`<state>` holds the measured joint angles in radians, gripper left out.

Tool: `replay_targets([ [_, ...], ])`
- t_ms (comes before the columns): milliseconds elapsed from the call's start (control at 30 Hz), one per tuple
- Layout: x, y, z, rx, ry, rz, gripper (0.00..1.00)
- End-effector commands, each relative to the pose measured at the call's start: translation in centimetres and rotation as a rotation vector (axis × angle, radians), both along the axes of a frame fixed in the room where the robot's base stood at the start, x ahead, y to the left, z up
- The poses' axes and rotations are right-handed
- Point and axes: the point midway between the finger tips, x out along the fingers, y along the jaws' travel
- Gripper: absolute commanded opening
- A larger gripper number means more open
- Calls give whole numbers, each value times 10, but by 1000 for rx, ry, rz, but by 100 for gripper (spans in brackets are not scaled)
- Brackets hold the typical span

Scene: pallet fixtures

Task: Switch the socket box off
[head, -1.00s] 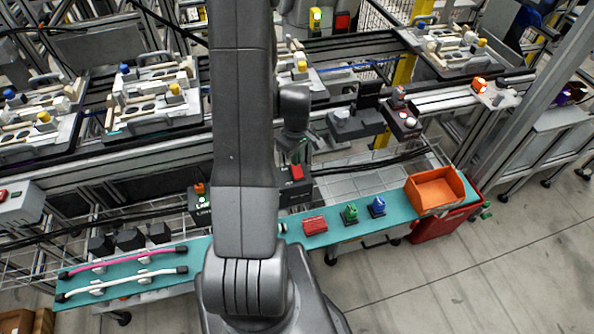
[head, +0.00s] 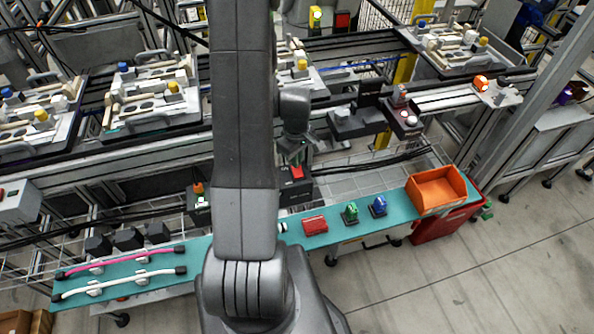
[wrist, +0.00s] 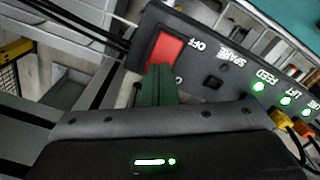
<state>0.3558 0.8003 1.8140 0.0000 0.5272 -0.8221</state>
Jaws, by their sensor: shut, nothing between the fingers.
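The socket box (wrist: 225,60) is black and runs diagonally across the wrist view. Its red rocker switch (wrist: 167,49) sits at the left end, beside the printed word OFF. Green lights glow at the right end above yellow and blue plugs. My gripper (wrist: 159,72) is shut and empty, its green fingers at the lower edge of the switch; I cannot tell whether they touch it. They hide part of the switch and the lettering below it. In the head view the red switch (head: 297,172) shows right of my arm, below my wrist; my arm hides part of the area.
A teal shelf (head: 225,262) holds pink and white cables, a red block (head: 315,225), green (head: 350,212) and blue (head: 378,206) parts, and an orange bin (head: 436,190). Black cables run from the socket box's left end in the wrist view. Conveyor rails stand behind.

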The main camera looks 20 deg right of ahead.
Motion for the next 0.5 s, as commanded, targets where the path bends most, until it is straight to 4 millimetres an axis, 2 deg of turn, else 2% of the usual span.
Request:
replay_targets([
  [500,0,0,-9,0,0,0,0],
])
